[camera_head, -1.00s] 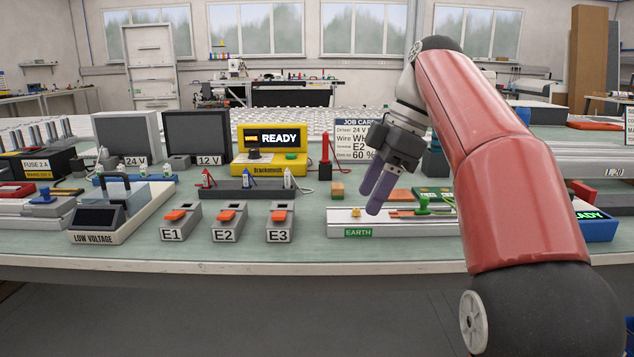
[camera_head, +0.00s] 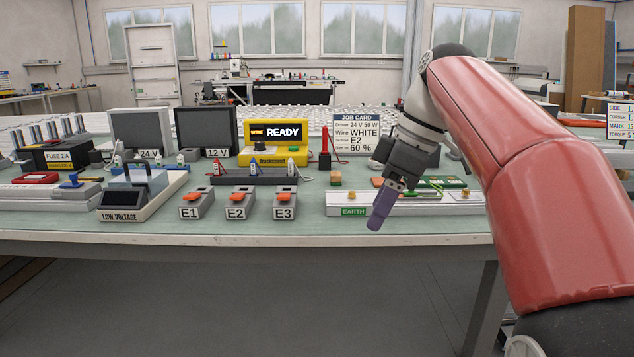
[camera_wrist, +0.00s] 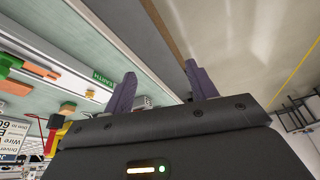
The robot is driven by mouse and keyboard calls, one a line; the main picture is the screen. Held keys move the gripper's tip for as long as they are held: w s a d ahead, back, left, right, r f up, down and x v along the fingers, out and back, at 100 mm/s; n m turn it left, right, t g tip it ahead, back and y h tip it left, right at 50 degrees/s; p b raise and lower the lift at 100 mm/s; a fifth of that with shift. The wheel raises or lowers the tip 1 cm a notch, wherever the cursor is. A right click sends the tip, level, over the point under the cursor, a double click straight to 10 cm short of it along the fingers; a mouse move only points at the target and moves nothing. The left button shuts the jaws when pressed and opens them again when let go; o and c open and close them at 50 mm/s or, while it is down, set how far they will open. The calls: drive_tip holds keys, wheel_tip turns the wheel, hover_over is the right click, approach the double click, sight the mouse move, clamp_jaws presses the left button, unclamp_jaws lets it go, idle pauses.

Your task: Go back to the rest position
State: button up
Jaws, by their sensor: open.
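My gripper (camera_head: 381,210) hangs over the front of the bench, just in front of the white EARTH rail (camera_head: 395,209) in the head view. Its purple fingers overlap one another there. In the wrist view my gripper (camera_wrist: 163,88) shows two purple fingers spread apart with nothing between them. It is open and empty. Beyond the fingers the wrist view shows the bench edge and the floor.
The green bench (camera_head: 330,226) carries connectors E1 (camera_head: 196,205), E2 (camera_head: 240,205) and E3 (camera_head: 285,205). A yellow READY unit (camera_head: 273,156), a job card (camera_head: 358,133) and a low-voltage box (camera_head: 126,206) stand behind or beside them. Open floor lies in front of the bench.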

drive_tip(key=s+d+f+m+t+h, duration=0.2)
drive_tip(key=s+f+m, duration=0.5)
drive_tip(key=s+f, duration=0.2)
drive_tip(key=s+d+f+m+t+h, duration=0.2)
drive_tip(key=s+d+f+m, duration=0.1)
drive_tip(key=s+f+m, duration=0.4)
drive_tip(key=s+f, duration=0.3)
drive_tip(key=f, duration=0.3)
drive_tip(key=shift+d+f+m+t, duration=0.15)
drive_tip(key=shift+d+m+t, duration=0.05)
drive_tip(key=shift+m+t, duration=0.1)
